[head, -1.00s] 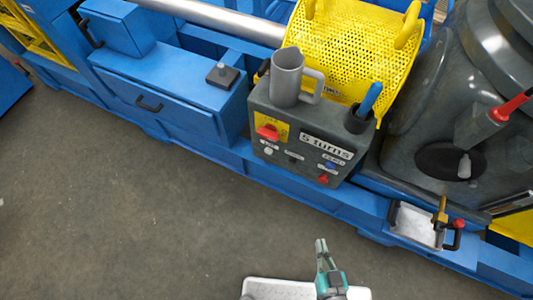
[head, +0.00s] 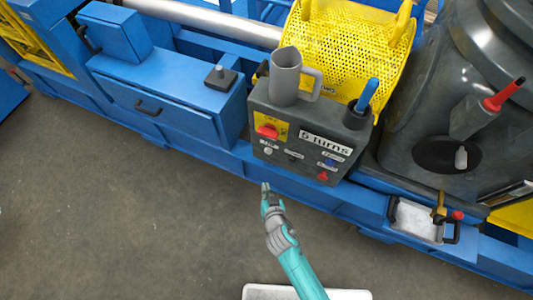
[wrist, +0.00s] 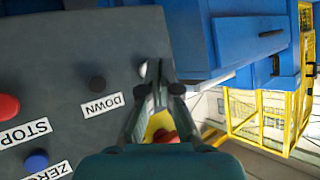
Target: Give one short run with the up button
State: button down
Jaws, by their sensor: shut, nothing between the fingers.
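The dark grey control box (head: 300,140) faces the aisle with a "5 turns" sign (head: 325,143). Its small white button (head: 268,151) sits at the lower left, under a label too small to read. A black button (head: 291,154) is right of it; the wrist view shows it labelled DOWN (wrist: 102,105). The white button (wrist: 143,70) shows there just left of my fingertips. My gripper (head: 265,187) is shut and empty, below and in front of the box. In the wrist view my gripper (wrist: 157,75) partly covers the panel; I cannot tell if it touches.
A red switch on a yellow plate (head: 281,124) is above the white button. A blue ZERO button (wrist: 36,160) and a red STOP button (wrist: 8,107) share the panel. A grey jug (head: 285,78) stands on top. The floor (head: 120,200) in front is clear.

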aim_at(268, 151)
jog(key=w+a, duration=0.2)
jog(key=a, duration=0.1)
jog(key=w+a, duration=0.1)
jog(key=shift+a, duration=0.25)
jog(key=w+d, duration=0.3)
jog(key=w, duration=0.5)
jog(key=shift+w, duration=0.15)
jog(key=shift+w+d, duration=0.1)
jog(key=shift+w, duration=0.05)
dwell(1.5)
jog(key=shift+w+d+r, duration=0.1)
jog(key=shift+w, duration=0.15)
jog(key=shift+w+d, duration=0.15)
jog(key=shift+w, duration=0.35)
dwell(1.8)
